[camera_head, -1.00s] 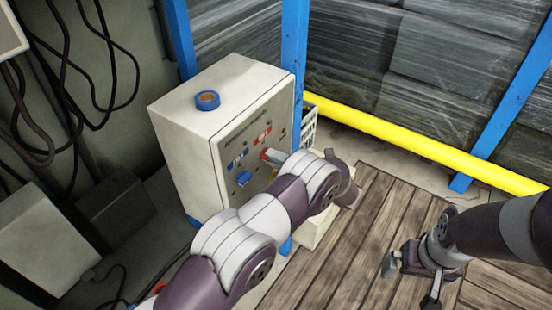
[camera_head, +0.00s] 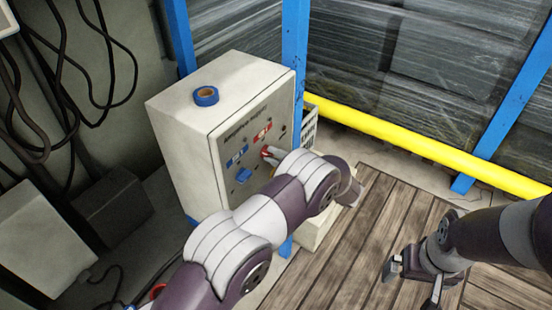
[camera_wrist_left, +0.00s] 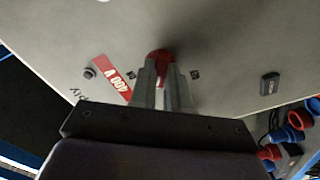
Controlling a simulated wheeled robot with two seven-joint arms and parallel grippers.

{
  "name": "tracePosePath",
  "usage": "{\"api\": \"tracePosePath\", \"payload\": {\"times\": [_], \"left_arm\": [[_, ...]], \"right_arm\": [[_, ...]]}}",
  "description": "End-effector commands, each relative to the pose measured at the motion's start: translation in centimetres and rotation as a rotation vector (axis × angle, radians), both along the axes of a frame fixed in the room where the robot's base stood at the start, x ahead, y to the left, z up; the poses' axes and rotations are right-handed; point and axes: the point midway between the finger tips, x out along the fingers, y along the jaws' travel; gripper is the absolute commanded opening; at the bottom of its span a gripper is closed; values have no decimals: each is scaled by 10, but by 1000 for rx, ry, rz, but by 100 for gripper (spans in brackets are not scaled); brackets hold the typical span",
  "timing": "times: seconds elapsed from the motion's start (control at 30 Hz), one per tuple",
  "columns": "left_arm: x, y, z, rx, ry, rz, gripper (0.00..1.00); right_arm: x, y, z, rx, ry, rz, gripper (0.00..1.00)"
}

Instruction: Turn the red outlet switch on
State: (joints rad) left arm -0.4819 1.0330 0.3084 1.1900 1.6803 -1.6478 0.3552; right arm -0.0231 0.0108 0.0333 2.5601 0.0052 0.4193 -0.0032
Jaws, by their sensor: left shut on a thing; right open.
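The red outlet switch (camera_head: 265,153) is on the front panel of the pale electrical box (camera_head: 170,135), under a red label (camera_head: 262,133). In the left wrist view the red switch (camera_wrist_left: 160,55) shows between and beyond the fingertips of my left gripper (camera_wrist_left: 162,80). The left fingers are shut on it, and they hide part of it; its exact angle is hard to tell. In the head view the left arm covers the left gripper's body. My right gripper (camera_head: 413,285) is open and empty, low over the wooden boards at the right.
A blue tape roll (camera_head: 206,96) lies on top of the box. A blue switch (camera_head: 243,175) sits left of the red one. Red and blue sockets (camera_wrist_left: 290,130) show in the wrist view. A yellow rail (camera_head: 400,135) and blue posts (camera_head: 294,50) stand behind. The wooden boards (camera_head: 350,240) are mostly clear.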

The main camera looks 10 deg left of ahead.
Motion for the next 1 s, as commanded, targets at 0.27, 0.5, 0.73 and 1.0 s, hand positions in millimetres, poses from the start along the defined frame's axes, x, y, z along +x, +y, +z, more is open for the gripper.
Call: {"api": "tracePosePath", "payload": {"times": [0.27, 0.5, 0.73, 1.0], "left_arm": [[0, 0, -1, 88, 245, -2, 0], [0, 0, -1, 166, 460, -1, 0], [0, 0, -1, 234, 649, -2, 0], [-1, 0, -1, 294, 814, -2, 0]], "right_arm": [[0, 0, -3, 0, 0, 0, 100], [0, 0, -1, 0, 0, 0, 100], [0, 0, 1, 0, 0, 0, 100], [0, 0, 4, 0, 0, 0, 100]]}}
